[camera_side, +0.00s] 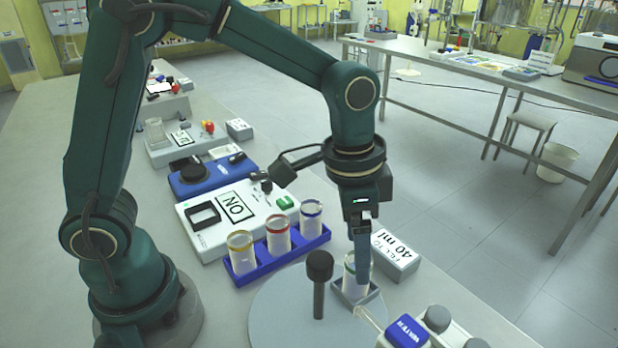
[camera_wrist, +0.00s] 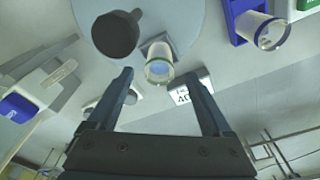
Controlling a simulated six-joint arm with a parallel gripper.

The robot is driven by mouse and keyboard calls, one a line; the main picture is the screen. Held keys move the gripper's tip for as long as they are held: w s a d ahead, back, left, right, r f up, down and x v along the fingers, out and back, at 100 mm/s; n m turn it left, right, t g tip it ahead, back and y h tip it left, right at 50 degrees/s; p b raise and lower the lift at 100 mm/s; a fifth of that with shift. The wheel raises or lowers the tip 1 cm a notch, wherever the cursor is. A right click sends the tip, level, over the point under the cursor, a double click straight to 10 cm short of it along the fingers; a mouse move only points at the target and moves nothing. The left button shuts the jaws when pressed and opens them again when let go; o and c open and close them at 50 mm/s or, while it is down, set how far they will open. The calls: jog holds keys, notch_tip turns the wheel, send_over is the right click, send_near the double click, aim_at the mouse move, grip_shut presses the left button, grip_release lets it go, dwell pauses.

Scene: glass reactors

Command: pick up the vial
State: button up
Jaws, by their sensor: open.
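A clear glass vial with a greenish ring (camera_side: 349,273) stands in a small square grey holder (camera_side: 341,291) on a round grey plate (camera_side: 275,318). My gripper (camera_side: 362,272) points down at this vial, and a finger covers part of its right side in the side view. In the wrist view my gripper (camera_wrist: 159,75) is open, with the vial (camera_wrist: 158,70) showing between its fingertips; contact cannot be told. Three more vials, ringed yellow (camera_side: 241,252), red (camera_side: 278,235) and blue (camera_side: 311,218), stand in a blue rack (camera_side: 295,256); the blue-ringed one (camera_wrist: 270,34) also shows in the wrist view.
A black-knobbed post (camera_side: 319,268) rises from the plate left of the vial. A "40 ml" box (camera_side: 396,254) stands close on the right. A blue-labelled water unit (camera_side: 407,331) is in front. A white "ON" device (camera_side: 236,208) lies behind the rack.

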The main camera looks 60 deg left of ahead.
jog(key=shift+w+d+f, duration=0.1)
jog(key=shift+f, duration=1.15)
jog(key=shift+w+d+f, duration=0.1)
jog(key=shift+f, duration=1.1)
grip_shut()
jog(key=shift+r, duration=0.1)
